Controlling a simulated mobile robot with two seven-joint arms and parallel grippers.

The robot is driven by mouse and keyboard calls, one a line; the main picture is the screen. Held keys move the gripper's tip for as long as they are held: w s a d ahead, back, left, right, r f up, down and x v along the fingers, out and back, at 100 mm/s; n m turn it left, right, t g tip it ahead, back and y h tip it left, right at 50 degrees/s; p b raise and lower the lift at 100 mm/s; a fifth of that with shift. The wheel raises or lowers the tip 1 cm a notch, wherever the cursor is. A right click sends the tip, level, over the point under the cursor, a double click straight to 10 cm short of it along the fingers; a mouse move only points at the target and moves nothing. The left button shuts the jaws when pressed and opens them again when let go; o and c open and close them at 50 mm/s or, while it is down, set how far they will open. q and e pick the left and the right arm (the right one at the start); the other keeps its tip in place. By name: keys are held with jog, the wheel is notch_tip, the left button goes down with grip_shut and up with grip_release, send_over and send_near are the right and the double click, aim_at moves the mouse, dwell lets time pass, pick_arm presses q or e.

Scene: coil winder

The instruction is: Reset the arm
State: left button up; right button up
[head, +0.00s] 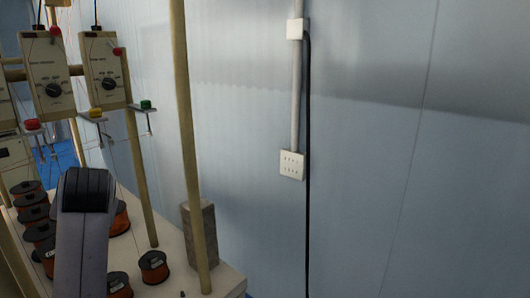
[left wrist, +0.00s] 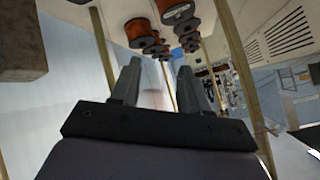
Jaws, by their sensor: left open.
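My left gripper (left wrist: 159,68) shows in the left wrist view with its two dark fingers apart and nothing between them. In the head view a grey arm link of mine with a black end rises at the lower left, in front of the bench; the gripper itself cannot be made out there. Orange-brown wire spools (head: 153,267) stand on the light bench top (head: 215,283) around that link. Spools also show at the top of the left wrist view (left wrist: 172,10), beyond the fingers. My right gripper is in neither view.
Wooden posts (head: 188,140) rise from the bench, with control boxes (head: 104,68) hung at the upper left. A grey-brown block (head: 203,232) stands at the bench's back corner. The blue-grey wall (head: 400,180) carries an outlet (head: 291,165) and a black cable (head: 308,120).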

pick_arm(q)
jog(key=s+d+f+m+h, duration=0.2)
jog(key=s+f, duration=0.4)
jog(key=f, duration=0.3)
jog(key=s+d+f+m+h, duration=0.1)
jog(key=s+d+f, duration=0.3)
jog(key=f, duration=0.6)
jog(key=s+d+f+m+g+h, duration=0.1)
jog(key=s+d+f+g+h, duration=0.2)
jog(key=s, duration=0.7)
jog(key=s+d+f+m+h, duration=0.1)
jog(key=s+d+f+h, duration=0.3)
jog(key=s, duration=0.6)
jog(key=w+d+f+t, duration=0.2)
jog(key=w+f+t, duration=0.4)
jog(key=f, duration=0.4)
jog(key=shift+w+d+t, duration=0.2)
jog(key=shift+w+t, duration=0.05)
jog(key=shift+t, duration=0.05)
